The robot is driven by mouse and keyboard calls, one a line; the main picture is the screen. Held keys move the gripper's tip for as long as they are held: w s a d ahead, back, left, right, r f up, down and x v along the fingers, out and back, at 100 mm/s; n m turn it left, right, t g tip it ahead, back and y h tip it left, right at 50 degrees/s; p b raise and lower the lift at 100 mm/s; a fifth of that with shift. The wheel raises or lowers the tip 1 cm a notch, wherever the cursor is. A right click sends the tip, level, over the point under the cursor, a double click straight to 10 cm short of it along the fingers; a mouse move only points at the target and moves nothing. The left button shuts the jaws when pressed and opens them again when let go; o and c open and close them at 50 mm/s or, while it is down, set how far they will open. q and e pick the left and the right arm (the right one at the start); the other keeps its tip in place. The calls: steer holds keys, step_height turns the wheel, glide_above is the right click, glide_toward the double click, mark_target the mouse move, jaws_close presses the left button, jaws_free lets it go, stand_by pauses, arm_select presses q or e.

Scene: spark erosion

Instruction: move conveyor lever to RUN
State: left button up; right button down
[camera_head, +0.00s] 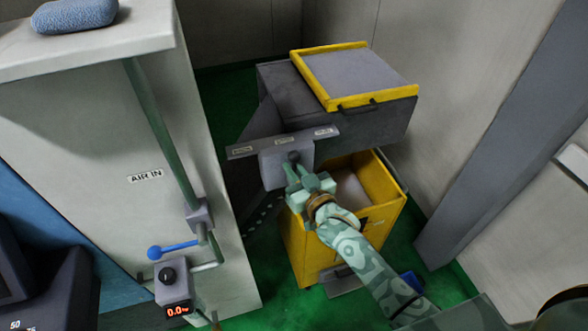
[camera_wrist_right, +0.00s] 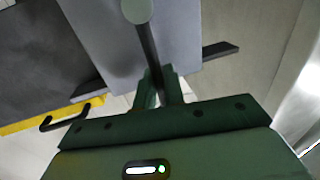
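The conveyor lever has a dark stem and rounded knob (camera_head: 294,157). It stands on a grey control box (camera_head: 272,170) below a plate (camera_head: 265,146) with three small labels, too small to read. The knob shows below the middle label. My right gripper (camera_head: 297,174) is at the lever from the front. In the right wrist view, the dark lever stem (camera_wrist_right: 147,45) passes between the two closely spaced green fingers (camera_wrist_right: 158,88), which are shut on it. The knob shows beyond the fingertips. The lever's base is hidden. My left gripper is not in view.
A yellow bin (camera_head: 297,245) stands under the dark conveyor housing (camera_head: 360,128) with its yellow-edged top. A white cabinet (camera_head: 95,110) with a pipe, blue-handled valve (camera_head: 178,248) and gauge (camera_head: 178,309) is at left. A grey post (camera_head: 500,150) stands at right.

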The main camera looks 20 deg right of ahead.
mark_target(303, 158)
steer(key=shift+d, duration=0.1)
steer(key=shift+d+f+m+t+b, duration=0.1)
steer(key=shift+d+f+m+t, duration=0.15)
steer(key=shift+d+m, duration=0.7)
steer(key=shift+d+f+m+t+b, duration=0.15)
steer(key=shift+d+m, duration=0.25)
steer(key=shift+m, duration=1.1)
steer(key=shift+d+f+m+t+b, duration=0.1)
steer(key=shift+d+f+m+t, duration=0.15)
steer(key=shift+d+m, duration=0.7)
steer(key=shift+a+m, duration=0.3)
steer(key=c, duration=1.6)
jaws_free()
steer(key=shift+o, duration=0.2)
